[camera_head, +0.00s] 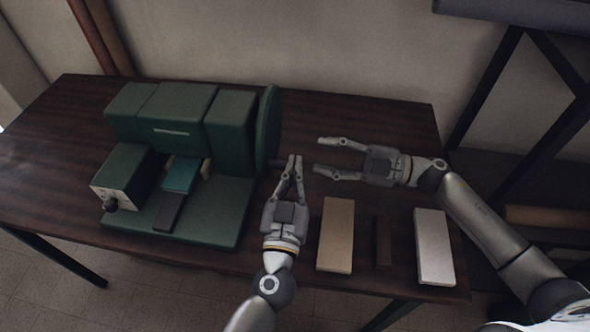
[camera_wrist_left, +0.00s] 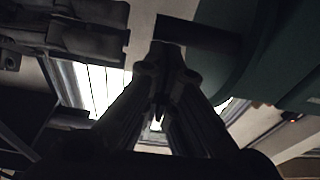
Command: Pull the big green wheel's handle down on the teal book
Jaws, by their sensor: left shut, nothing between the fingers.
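The big green wheel (camera_head: 268,128) stands upright on the right side of a green press (camera_head: 170,115). A short dark handle (camera_head: 275,163) sticks out from the wheel's lower part towards my left gripper. In the left wrist view the dark handle (camera_wrist_left: 205,38) runs from the wheel (camera_wrist_left: 275,50) to just above the fingertips; I cannot tell whether they touch. The teal book (camera_head: 182,175) lies on the press bed, under the raised block. My left gripper (camera_head: 295,162) is shut and empty at the handle's end. My right gripper (camera_head: 320,155) is open and empty, to its right.
A dark strip (camera_head: 169,212) lies in front of the teal book. A box with a black knob (camera_head: 111,204) is at the press's left. A tan block (camera_head: 336,235), a narrow brown block (camera_head: 383,242) and a white block (camera_head: 434,247) lie on the right. The table's back right (camera_head: 385,118) is clear.

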